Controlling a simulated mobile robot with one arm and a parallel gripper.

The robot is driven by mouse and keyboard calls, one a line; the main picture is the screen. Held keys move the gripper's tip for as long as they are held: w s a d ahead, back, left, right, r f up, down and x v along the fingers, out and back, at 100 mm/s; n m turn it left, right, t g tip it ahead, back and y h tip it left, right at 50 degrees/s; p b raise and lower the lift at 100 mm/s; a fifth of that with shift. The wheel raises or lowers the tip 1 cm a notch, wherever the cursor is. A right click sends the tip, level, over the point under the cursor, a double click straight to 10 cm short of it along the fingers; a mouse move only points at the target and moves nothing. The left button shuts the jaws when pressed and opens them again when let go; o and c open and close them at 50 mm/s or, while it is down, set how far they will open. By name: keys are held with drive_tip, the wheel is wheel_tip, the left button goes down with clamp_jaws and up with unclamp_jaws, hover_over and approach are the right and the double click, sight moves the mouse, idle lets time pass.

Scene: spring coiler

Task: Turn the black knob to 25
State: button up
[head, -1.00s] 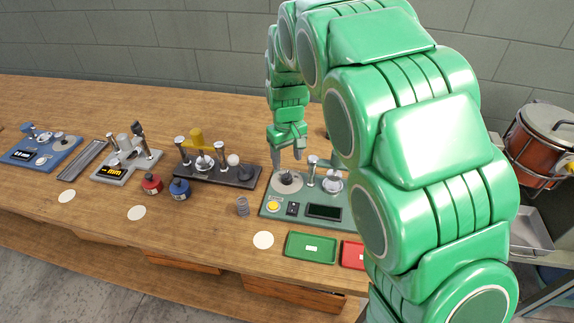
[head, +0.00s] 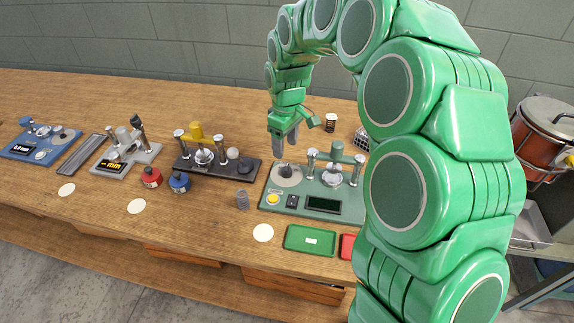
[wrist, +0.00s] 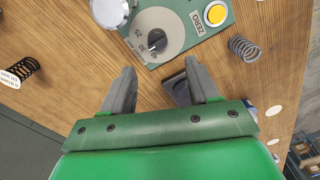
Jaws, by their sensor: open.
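The black knob (wrist: 157,40) sits on a round grey dial (wrist: 172,22) on the green machine, with 25 and 30 printed at the dial's left. A pale mark shows on the knob, but I cannot tell exactly which number it faces. In the head view, the dial (head: 288,178) is at the machine's left end, below my gripper (head: 285,152). In the wrist view, my gripper (wrist: 160,80) is open and empty; its fingers are apart from the knob, which shows beyond their tips.
A yellow ZERO button (wrist: 215,14) is beside the dial. A grey spring (head: 242,200) stands left of the machine, and a dark-based device (head: 215,170) is further left. Metal posts (head: 311,165) stand right of the dial. A green tray (head: 310,240) lies in front.

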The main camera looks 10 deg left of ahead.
sight(287, 167)
drive_tip(key=shift+w+d+f+n, duration=0.15)
drive_tip(key=shift+f+n, duration=0.2)
drive_tip(key=shift+n, duration=0.2)
drive_tip(key=shift+w+d+f+n, duration=0.15)
drive_tip(key=shift+f+n, duration=0.15)
drive_tip(key=shift+n, duration=0.25)
drive_tip(key=shift+s+f, duration=0.2)
drive_tip(key=shift+f, duration=1.75)
drive_tip(key=shift+s+f, duration=0.15)
drive_tip(key=shift+f, duration=1.75)
drive_tip(key=c, duration=1)
drive_tip(key=m, duration=0.3)
drive_tip(key=shift+d+m, duration=0.1)
drive_tip(key=shift+m, duration=1.2)
drive_tip(key=o, duration=1)
